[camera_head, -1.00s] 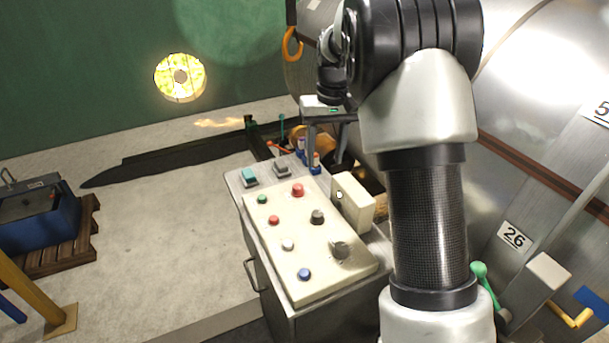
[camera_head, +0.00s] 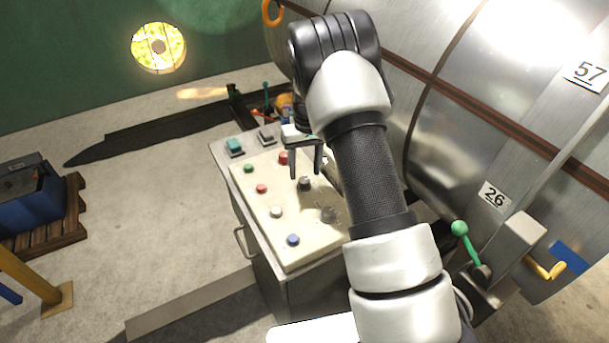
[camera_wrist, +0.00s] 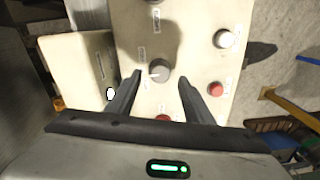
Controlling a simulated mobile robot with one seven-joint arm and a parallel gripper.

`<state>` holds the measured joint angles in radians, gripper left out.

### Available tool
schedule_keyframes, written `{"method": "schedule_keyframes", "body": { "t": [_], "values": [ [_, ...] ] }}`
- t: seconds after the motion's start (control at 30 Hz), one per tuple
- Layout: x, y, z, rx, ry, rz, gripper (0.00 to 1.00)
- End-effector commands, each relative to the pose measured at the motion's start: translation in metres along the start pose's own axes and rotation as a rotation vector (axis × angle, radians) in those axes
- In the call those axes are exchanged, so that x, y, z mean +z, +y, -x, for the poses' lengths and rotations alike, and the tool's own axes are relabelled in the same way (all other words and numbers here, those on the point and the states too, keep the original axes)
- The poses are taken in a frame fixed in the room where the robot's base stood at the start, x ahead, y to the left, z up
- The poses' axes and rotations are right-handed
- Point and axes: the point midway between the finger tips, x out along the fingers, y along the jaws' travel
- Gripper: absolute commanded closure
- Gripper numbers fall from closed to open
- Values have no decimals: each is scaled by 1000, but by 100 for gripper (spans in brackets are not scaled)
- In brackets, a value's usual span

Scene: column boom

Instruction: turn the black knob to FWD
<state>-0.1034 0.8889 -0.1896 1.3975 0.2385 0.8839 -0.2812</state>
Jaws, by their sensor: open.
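The black knob (camera_head: 304,184) sits on the cream panel (camera_head: 268,210) of the control box. In the wrist view it shows as a round grey-looking knob (camera_wrist: 160,68) with a pale pointer mark on its left side. My gripper (camera_head: 305,175) is open above the panel, fingers pointing down at this knob. In the wrist view the fingertips of my gripper (camera_wrist: 160,76) lie on either side of the knob, with gaps to both; whether they reach its height is unclear. The small labels around it are too blurred to read.
A second, greyer knob (camera_head: 328,214) sits nearer the panel's front. Red (camera_head: 261,189), green (camera_head: 248,168), white (camera_head: 276,212) and blue (camera_head: 293,240) buttons line the panel. A pale box (camera_wrist: 80,68) stands beside the knob in the wrist view. A large metal drum (camera_head: 460,130) is at right.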

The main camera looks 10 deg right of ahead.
Motion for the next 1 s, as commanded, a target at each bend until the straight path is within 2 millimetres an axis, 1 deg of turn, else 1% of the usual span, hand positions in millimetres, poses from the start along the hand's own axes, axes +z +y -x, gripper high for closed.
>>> {"method": "schedule_keyframes", "body": {
  "t": [0.03,0.1,0.23,0.37,0.6,0.83,0.87,1.0],
  "values": [
    [1,0,-8,1,-2,0,53],
    [1,0,-18,1,-2,1,53],
    [0,0,-30,1,-1,1,53],
    [0,0,-35,0,1,0,53],
    [0,0,-35,1,2,0,53],
    [0,0,-35,0,1,0,92],
    [0,0,-35,0,1,0,94],
    [0,0,-35,0,1,-5,94]
  ]
}}
